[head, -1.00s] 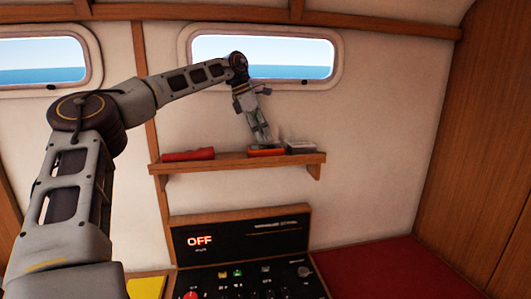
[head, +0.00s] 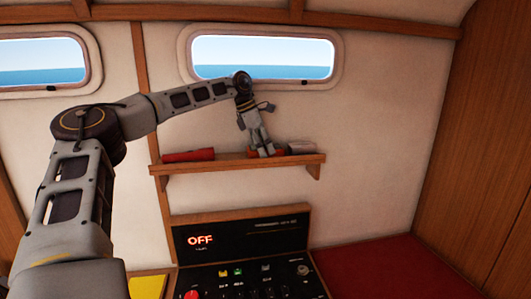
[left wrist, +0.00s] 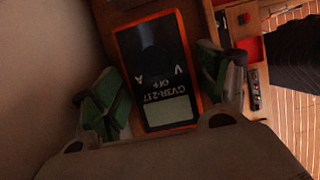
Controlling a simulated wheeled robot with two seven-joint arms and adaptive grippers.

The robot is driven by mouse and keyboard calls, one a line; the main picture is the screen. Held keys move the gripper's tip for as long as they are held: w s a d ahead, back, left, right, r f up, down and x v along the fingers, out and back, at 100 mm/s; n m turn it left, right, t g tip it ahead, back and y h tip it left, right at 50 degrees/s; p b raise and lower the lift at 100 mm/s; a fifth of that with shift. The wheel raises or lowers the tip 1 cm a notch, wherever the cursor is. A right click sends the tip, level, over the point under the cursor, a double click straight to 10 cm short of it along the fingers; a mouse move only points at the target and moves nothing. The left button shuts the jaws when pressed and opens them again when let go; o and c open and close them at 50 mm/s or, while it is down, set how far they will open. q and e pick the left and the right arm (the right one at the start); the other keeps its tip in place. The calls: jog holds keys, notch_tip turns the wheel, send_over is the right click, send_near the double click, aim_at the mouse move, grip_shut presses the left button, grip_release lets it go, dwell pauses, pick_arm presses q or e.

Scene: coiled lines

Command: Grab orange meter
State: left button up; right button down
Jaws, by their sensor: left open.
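The orange meter (left wrist: 157,80) lies on the wooden shelf, with an orange rim, a black face and a pale display. In the head view only bits of its orange edge (head: 280,153) show beside my gripper. My left gripper (head: 264,152) is at the shelf, right over the meter. In the left wrist view the open left gripper (left wrist: 163,92) has one green-padded finger on each side of the meter. A narrow gap seems to show on both sides; contact is hard to tell. My right gripper is in neither view.
A red torch-like object (head: 188,155) lies on the shelf (head: 225,162) to the left of the meter. A grey and red box (head: 301,148) sits close on its right. Below is a black control panel (head: 240,240) reading OFF. The wall is behind the shelf.

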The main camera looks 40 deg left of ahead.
pick_arm(q)
jog(key=shift+c, duration=0.4)
jog(key=c, duration=0.7)
jog(key=shift+c, duration=0.7)
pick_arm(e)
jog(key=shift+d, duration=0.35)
pick_arm(q)
jog(key=shift+d+r+b, duration=0.1)
jog(key=shift+r+b, duration=0.1)
jog(key=shift+b, duration=0.1)
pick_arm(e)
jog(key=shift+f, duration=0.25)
